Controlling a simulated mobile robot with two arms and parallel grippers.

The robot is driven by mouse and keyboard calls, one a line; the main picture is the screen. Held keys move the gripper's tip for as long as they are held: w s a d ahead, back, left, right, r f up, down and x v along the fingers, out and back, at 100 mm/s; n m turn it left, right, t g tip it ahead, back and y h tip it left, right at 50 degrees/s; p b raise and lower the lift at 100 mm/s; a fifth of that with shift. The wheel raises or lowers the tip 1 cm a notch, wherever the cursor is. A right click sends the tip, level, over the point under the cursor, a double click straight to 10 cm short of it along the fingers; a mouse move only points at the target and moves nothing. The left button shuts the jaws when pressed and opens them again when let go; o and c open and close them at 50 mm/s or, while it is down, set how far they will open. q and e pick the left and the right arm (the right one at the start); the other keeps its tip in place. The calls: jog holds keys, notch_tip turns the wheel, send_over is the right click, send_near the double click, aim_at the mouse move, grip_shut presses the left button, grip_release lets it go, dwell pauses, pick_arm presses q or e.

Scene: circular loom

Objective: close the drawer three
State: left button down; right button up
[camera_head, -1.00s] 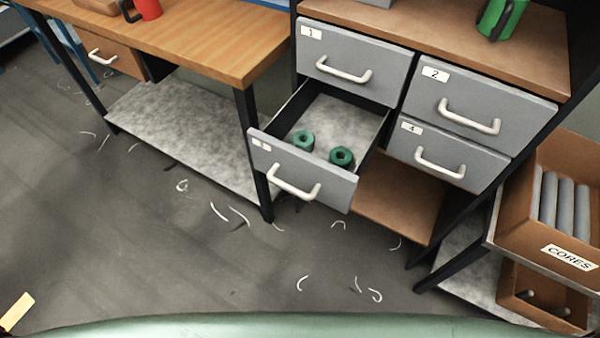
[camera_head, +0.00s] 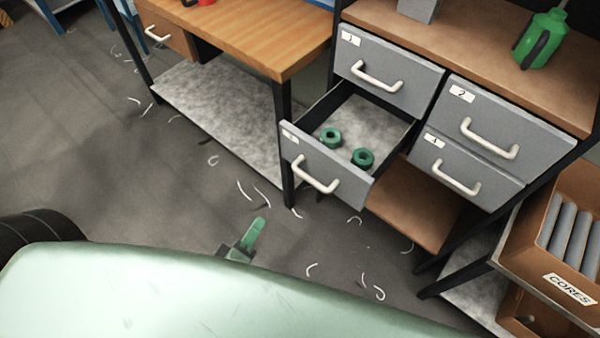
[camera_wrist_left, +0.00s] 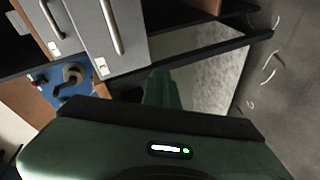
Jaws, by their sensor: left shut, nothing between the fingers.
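Drawer three (camera_head: 350,184) is grey with a pale curved handle (camera_head: 315,178) and a small, hard-to-read label. It is pulled well out of the cabinet, below drawer 1 (camera_head: 405,90). Two green spools (camera_head: 331,138) (camera_head: 363,158) lie inside it. My left gripper (camera_head: 256,229) is shut and empty, a green tip low in the head view, left of the drawer front and apart from it. In the left wrist view the green fingers (camera_wrist_left: 157,88) point toward grey drawer fronts and a pale shelf. My right gripper is not in view.
Drawer 2 (camera_head: 495,132) and drawer 4 (camera_head: 465,170) are shut. A wooden bench (camera_head: 262,35) with a black leg (camera_head: 287,150) stands left of the drawer. A CORES box (camera_head: 570,289) is at right. Open floor with pale scraps lies in front.

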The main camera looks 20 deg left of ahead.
pick_arm(q)
notch_tip(320, 180, up, 7)
jog(key=w+n+t, duration=0.1)
jog(key=n, duration=0.1)
jog(key=d+p+x, duration=0.2)
jog(key=p+x, duration=0.1)
jog(key=x, duration=0.9)
jog(key=shift+w+f, duration=0.15)
jog(key=shift+w, duration=0.15)
